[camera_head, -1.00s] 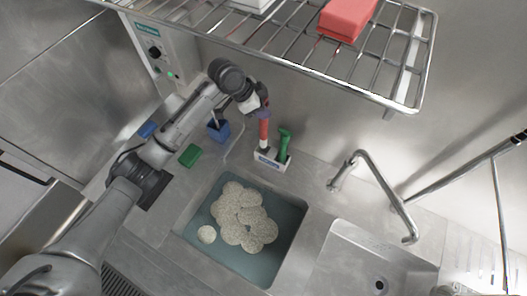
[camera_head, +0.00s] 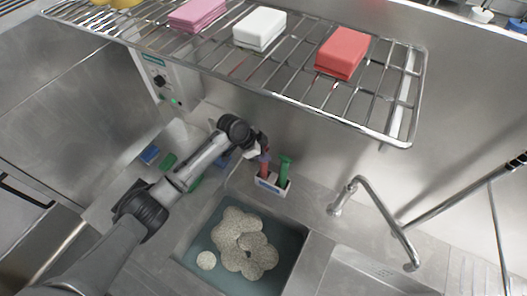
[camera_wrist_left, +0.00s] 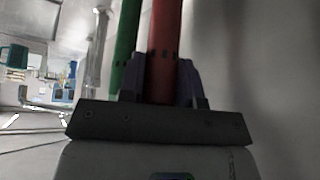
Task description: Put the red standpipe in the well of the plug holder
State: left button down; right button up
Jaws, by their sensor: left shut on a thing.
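The red standpipe (camera_head: 264,169) is upright at the left part of the white plug holder (camera_head: 273,186), beside a green standpipe (camera_head: 284,167) in the right part. My left gripper (camera_head: 263,157) is shut on the red standpipe, close above the holder. In the left wrist view the dark fingers (camera_wrist_left: 160,88) hold the red standpipe (camera_wrist_left: 166,40), with the green standpipe (camera_wrist_left: 127,40) just to its left. The arm and fingers partly cover the red standpipe's upper part. I cannot tell how deep its lower end sits in the well. My right gripper is not in view.
A sink basin (camera_head: 293,262) with pale round pieces in water lies in front of the holder. A wire shelf (camera_head: 300,82) with coloured blocks hangs above. A tap (camera_head: 370,200) stands to the right. Blue and green items lie behind my left arm.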

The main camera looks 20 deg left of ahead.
pick_arm(q)
jog(key=shift+f, duration=0.1)
jog(key=c, duration=0.8)
grip_release()
jog(key=v, duration=1.2)
jog(key=shift+b, duration=0.3)
